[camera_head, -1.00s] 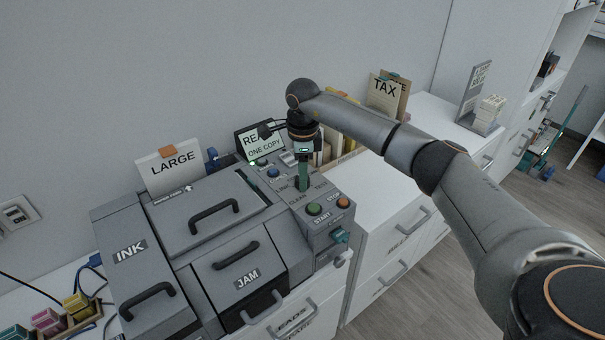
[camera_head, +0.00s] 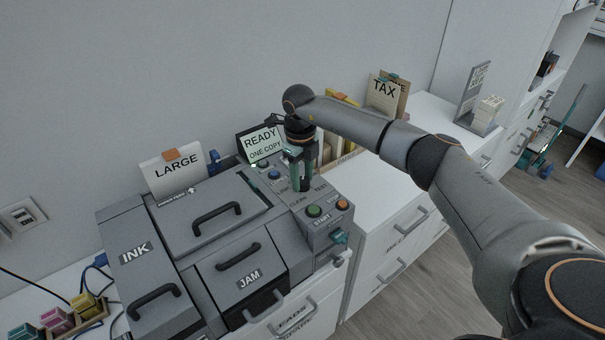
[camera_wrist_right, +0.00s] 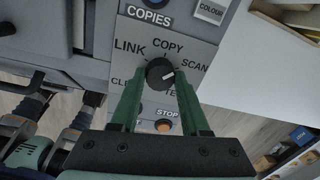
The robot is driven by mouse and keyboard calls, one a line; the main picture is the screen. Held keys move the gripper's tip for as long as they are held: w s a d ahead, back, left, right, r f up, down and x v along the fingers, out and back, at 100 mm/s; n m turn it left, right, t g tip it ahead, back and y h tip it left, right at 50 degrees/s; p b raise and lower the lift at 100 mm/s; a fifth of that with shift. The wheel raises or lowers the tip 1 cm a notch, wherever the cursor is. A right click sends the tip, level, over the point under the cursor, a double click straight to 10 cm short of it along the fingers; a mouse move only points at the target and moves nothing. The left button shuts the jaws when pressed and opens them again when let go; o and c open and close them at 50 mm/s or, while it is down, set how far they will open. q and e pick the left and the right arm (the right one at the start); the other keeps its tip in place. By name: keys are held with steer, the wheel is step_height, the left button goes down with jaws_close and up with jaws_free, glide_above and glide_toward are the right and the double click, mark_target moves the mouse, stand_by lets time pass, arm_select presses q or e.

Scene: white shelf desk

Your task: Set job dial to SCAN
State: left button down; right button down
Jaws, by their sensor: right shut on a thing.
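The job dial (camera_wrist_right: 160,72) is a round black knob on the copier's grey control panel, with a white mark on its face. The labels LINK, COPY, SCAN (camera_wrist_right: 195,62), TEST and CLEAN surround it. The white mark points right and slightly up, roughly toward SCAN. My right gripper (camera_wrist_right: 161,78) has its green fingers on either side of the knob, shut on it. In the head view the right gripper (camera_head: 302,180) points down at the panel and hides the dial. My left gripper is not in view.
The copier's screen (camera_head: 262,142) reads READY, ONE COPY. A green START button (camera_head: 314,211) and an orange STOP button (camera_head: 342,204) sit close in front of the dial. A blue button (camera_head: 274,174) is behind. The white counter (camera_head: 385,180) at right is largely clear.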

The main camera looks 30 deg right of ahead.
mark_target(301, 182)
steer(key=shift+m+p, duration=0.45)
steer(key=shift+m, duration=1.45)
steer(key=shift+c, duration=1.9)
jaws_free()
step_height(301, 182, up, 13)
steer(key=b, duration=0.1)
steer(key=shift+a+f, duration=0.2)
steer(key=shift+a, duration=0.1)
steer(key=shift+f, duration=0.1)
